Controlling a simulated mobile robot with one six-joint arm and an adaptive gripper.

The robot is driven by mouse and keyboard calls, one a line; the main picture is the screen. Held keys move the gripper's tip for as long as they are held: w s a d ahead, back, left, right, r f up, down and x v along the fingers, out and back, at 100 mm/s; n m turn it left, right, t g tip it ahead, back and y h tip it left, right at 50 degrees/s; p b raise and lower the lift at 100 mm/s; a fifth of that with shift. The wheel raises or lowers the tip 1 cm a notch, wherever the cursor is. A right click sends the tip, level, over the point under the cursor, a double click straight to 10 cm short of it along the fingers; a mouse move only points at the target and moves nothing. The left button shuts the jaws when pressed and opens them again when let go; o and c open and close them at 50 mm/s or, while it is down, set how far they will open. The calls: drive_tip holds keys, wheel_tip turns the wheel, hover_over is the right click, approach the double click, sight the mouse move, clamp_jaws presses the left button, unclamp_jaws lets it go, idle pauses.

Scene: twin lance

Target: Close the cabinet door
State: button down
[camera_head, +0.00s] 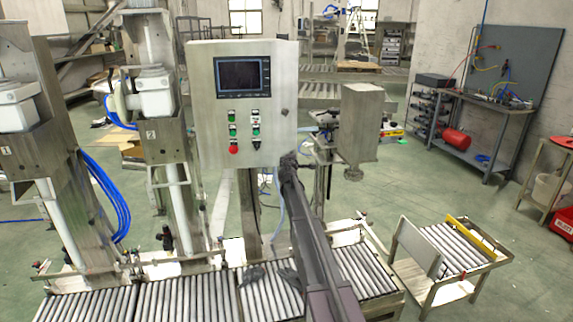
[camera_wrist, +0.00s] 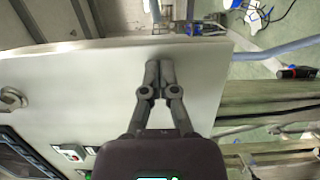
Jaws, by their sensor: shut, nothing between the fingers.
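The cabinet (camera_head: 205,135) is a pale grey metal box in the middle of the head view. Its front door (camera_head: 268,140) carries a dark screen, green buttons and a red button. The door's bare corner (camera_wrist: 100,90) fills much of the wrist view, with a round lock (camera_wrist: 12,97) at left. My gripper (camera_head: 289,158) is at the door's lower right corner in the head view. In the wrist view my gripper (camera_wrist: 158,66) is shut and empty, its fingertips over the door's face near the edge. I cannot tell whether they touch it, nor how far ajar the door is.
A roller conveyor (camera_head: 173,300) runs along the bottom, under my arm. A grey box (camera_head: 358,120) on a stand is right of the cabinet. A small roller cart (camera_head: 437,292) stands at lower right. A workbench (camera_head: 478,105) is at the right wall. Green floor lies free between.

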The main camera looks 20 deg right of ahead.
drive_tip(key=w, duration=0.7)
drive_tip(key=shift+d, duration=0.4)
drive_tip(key=shift+w+d+r, duration=0.1)
drive_tip(key=shift+w+r, duration=0.05)
drive_tip(key=shift+r, duration=0.15)
drive_tip(key=shift+w, duration=0.1)
drive_tip(key=shift+s+f, duration=0.1)
drive_tip(key=shift+s, duration=0.6)
drive_tip(key=s, duration=0.4)
drive_tip(key=shift+a+r+p, duration=0.2)
drive_tip(key=shift+p, duration=0.1)
drive_tip(key=s+d, duration=0.7)
